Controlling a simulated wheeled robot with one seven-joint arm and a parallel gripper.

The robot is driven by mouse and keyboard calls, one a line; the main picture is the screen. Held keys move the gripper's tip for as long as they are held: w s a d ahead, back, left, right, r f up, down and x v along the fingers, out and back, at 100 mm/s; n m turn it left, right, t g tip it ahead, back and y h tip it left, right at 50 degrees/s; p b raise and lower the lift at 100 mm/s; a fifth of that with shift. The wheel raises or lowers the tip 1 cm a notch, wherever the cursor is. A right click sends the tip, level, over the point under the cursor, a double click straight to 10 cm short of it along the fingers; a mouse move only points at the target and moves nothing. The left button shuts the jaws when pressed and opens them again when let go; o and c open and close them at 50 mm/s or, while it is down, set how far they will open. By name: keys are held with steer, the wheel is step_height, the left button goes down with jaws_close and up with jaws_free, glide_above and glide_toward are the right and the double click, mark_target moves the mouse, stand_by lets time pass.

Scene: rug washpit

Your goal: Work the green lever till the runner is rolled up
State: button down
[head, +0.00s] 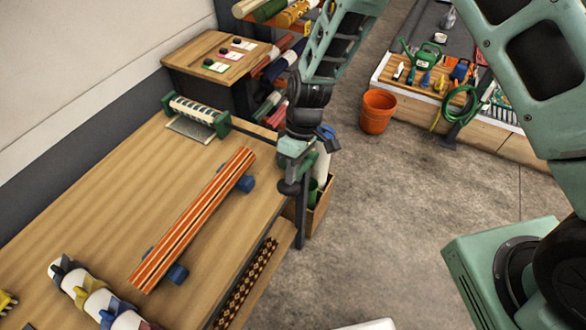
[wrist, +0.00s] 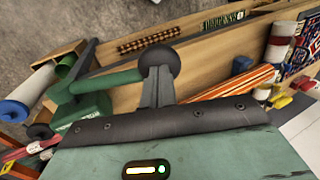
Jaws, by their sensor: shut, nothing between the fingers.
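A roller with green end brackets (head: 197,112) stands at the table's far end. A green-and-white patterned runner (head: 194,108) is wound on it, with a short pale flap lying on the table. A dark shaft runs from the roller toward the table's right edge. The green lever (wrist: 110,80), with a round dark knob (wrist: 158,60), shows in the wrist view. My gripper (wrist: 157,76) is shut and empty, its fingertips right at the knob; I cannot tell whether they touch. In the head view my gripper (head: 291,176) partly hides the lever.
White rolls (head: 90,290) lie at the near left. A wooden box (head: 312,210) stands by the table's right side. An orange bucket (head: 377,110) stands on open floor.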

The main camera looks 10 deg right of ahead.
steer(key=f+t+b, duration=0.1)
steer(key=f, duration=0.1)
steer(key=s+a+f+t+h+b, duration=0.1)
steer(key=f, duration=0.1)
steer(key=s+f+t+h+b, duration=0.1)
steer(key=f+b, duration=0.1)
steer(key=shift+s+a, duration=0.2)
steer(key=shift+a, duration=0.2)
step_height(320, 180, down, 7)
steer(key=b, duration=0.5)
steer(key=shift+s+h+b, duration=0.25)
steer(key=shift+h+b, duration=0.05)
steer(key=shift+b, duration=0.05)
steer(key=shift+s+f, duration=0.1)
steer(key=shift+f, duration=0.15)
steer(key=shift+a, duration=0.1)
steer(key=s+a+r, duration=0.1)
steer(key=r, duration=0.6)
steer(key=s+a+r, duration=0.2)
steer(key=r, duration=0.5)
steer(key=shift+s, duration=0.3)
steer(key=shift+r+t, duration=0.1)
steer(key=shift+t, duration=0.2)
